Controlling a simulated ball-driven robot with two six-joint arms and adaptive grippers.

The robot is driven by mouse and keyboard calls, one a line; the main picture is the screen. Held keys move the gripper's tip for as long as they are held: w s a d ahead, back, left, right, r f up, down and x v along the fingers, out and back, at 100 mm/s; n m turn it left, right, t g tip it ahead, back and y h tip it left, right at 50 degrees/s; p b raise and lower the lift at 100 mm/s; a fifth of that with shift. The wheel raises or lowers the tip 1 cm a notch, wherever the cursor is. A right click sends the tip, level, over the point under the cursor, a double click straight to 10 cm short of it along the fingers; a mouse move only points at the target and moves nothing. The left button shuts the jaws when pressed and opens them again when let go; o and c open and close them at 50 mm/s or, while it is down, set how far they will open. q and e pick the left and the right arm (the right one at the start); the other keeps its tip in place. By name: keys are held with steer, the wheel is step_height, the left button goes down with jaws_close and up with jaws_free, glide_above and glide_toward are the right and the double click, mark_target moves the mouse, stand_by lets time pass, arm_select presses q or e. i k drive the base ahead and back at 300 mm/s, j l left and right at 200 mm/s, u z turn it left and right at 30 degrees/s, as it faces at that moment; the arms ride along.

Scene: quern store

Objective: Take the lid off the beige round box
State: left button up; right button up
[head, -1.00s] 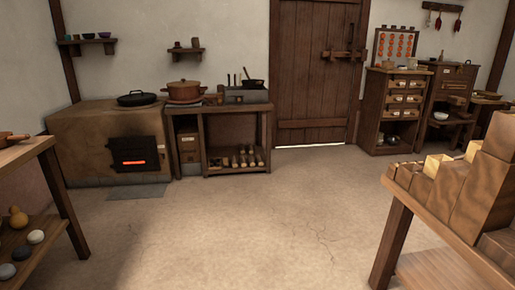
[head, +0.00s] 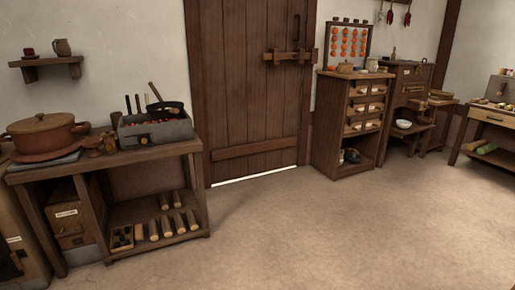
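I cannot make out a beige round box in the head view. Neither of my grippers shows in this view.
A grey brazier (head: 156,130) with a pan stands on the workbench. A shut wooden door (head: 246,95) is in the back wall. A desk (head: 408,100) and a side table (head: 492,117) stand to the right. The floor (head: 300,230) in front is clear.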

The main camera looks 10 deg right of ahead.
mark_target(342, 69)
steer(key=i+z, duration=0.15)
steer(key=i, duration=0.45)
steer(key=i+j+z, duration=0.15)
steer(key=i, duration=0.45)
steer(key=i+j+z, duration=0.15)
steer(key=i, duration=0.45)
